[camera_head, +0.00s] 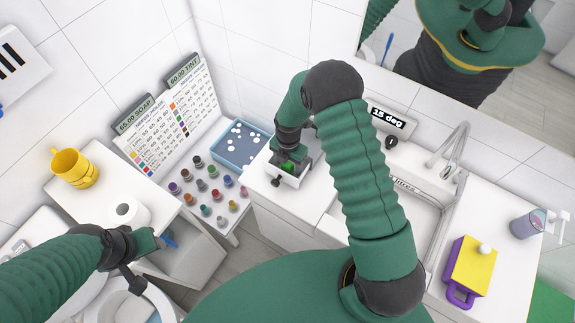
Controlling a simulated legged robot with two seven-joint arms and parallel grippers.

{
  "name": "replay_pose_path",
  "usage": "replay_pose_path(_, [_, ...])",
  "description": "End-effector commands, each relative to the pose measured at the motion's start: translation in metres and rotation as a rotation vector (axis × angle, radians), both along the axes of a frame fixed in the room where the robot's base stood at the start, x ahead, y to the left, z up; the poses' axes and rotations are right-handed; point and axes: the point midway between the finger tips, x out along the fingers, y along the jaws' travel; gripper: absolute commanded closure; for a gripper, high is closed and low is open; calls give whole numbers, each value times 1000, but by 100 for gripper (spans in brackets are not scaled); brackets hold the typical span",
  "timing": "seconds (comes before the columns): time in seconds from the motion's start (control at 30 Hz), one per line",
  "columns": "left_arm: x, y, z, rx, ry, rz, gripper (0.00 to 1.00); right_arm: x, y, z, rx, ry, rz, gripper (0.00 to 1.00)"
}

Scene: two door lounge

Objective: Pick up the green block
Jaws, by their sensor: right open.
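The green block (288,166) is a small bright green piece near a small white open box (293,180) on the white counter. My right gripper (287,172) points down right over it, with its jaws open. The gripper hides part of the block, and I cannot tell whether the fingers touch it. My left gripper (148,262) is at the lower left, away from the block, near a white paper roll; whether it is open or shut does not show clearly.
Several small coloured jars (204,185) and a blue tray (240,146) with white pieces stand left of the counter. A yellow mug (74,169) is far left. A sink (420,212) and a yellow-and-purple container (470,266) are at right. A wall mirror is behind.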

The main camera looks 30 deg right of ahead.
Motion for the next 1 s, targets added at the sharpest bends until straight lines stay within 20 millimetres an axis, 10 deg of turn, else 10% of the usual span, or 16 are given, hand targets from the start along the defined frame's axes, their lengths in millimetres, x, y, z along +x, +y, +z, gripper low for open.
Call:
replay_pose_path(0.57, [0,0,-1,0,0,0,51,0,0,0,1,1,0,100])
replay_pose_path(1.0, [0,0,-9,0,0,0,51,1,-1,34,0,-6,0,100])
